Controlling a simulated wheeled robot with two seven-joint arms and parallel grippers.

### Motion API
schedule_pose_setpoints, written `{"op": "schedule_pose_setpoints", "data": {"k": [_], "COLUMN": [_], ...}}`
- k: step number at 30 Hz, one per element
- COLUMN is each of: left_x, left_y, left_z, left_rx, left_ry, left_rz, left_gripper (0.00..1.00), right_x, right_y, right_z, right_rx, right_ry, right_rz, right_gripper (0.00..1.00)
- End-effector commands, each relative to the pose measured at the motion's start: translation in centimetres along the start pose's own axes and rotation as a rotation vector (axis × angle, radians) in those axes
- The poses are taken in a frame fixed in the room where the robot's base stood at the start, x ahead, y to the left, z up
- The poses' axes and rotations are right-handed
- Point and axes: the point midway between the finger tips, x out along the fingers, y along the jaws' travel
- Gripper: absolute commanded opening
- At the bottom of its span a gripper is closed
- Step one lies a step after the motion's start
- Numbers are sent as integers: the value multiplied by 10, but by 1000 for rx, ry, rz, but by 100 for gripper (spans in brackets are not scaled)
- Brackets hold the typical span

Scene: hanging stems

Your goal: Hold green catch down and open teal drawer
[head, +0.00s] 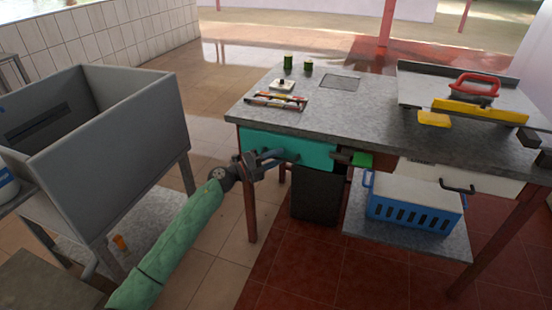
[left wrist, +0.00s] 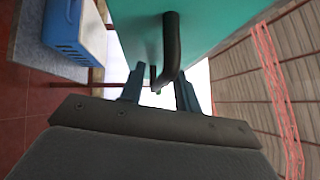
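The teal drawer (head: 300,150) is set in the front left of the workbench. It looks closed in the head view. Its front fills the top middle of the left wrist view (left wrist: 215,25), with a dark bar handle (left wrist: 171,45) standing out from it. My left gripper (head: 272,157) is in front of the drawer. In the left wrist view its two fingers (left wrist: 160,92) are apart, with the handle's end between or just beyond them; contact cannot be told. The green catch (head: 362,160) is right of the teal drawer, under the bench edge. My right gripper is not clearly seen.
A white drawer (head: 455,177) with a dark handle is at the right. A blue crate (head: 415,208) stands on a low shelf below. A grey open bin (head: 120,150) on legs stands left. On the bench (head: 335,110) are green tins and a red-handled tool (head: 475,88).

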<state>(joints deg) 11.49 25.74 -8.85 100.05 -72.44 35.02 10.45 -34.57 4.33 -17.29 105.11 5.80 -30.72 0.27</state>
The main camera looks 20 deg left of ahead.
Motion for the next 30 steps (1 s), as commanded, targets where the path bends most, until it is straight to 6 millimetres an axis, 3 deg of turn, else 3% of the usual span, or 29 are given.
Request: {"op": "schedule_pose_setpoints", "data": {"k": [9,14,15,23,30], "left_x": [3,2,2,0,-23], "left_y": [0,0,0,-1,-7], "left_z": [0,0,0,-3,-25], "left_rx": [-1,-1,-1,-1,-2], "left_ry": [0,0,0,0,0], "left_rz": [1,0,1,1,4], "left_gripper": [33,1,0,0,0], "right_x": [0,0,0,-2,-14], "right_y": [-1,-1,-1,-1,-4], "right_z": [0,0,0,-1,-11], "right_rx": [1,1,1,0,-1], "right_ry": [-1,-1,-1,0,-3], "right_rz": [-1,-1,-1,0,0], "right_gripper": [0,0,0,0,0]}}
